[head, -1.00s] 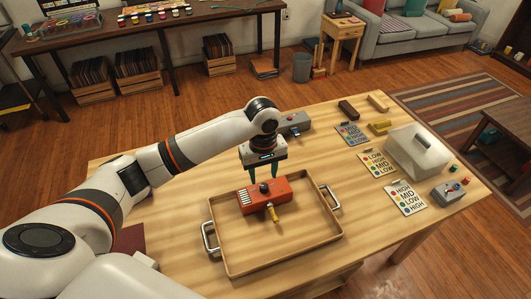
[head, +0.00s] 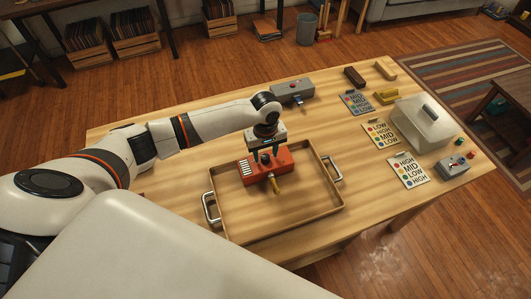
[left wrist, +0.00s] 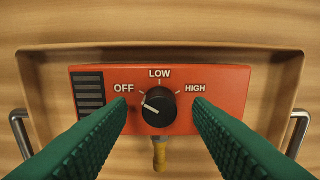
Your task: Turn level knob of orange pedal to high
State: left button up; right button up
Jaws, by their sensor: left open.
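The orange pedal (head: 250,172) sits in a shallow wooden tray (head: 222,226) on the table. In the left wrist view its face (left wrist: 225,120) shows the labels OFF, LOW and HIGH around a black level knob (left wrist: 160,106). The knob's white mark points left, on the OFF side. My left gripper (left wrist: 160,104) is open, its green fingers on either side of the knob with gaps to it. In the head view my left gripper (head: 265,153) is right above the pedal and partly covers the knob. My right gripper is not in view.
A yellow plug (head: 275,186) sticks out of the pedal's front side. A grey pedal (head: 293,91) stands behind the tray. Label cards (head: 408,170), a white lidded box (head: 422,122) and a small grey box (head: 452,168) are on the right. The tray has metal handles (head: 210,208).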

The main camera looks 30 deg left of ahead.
pick_arm(q)
jog(key=shift+f, duration=0.5)
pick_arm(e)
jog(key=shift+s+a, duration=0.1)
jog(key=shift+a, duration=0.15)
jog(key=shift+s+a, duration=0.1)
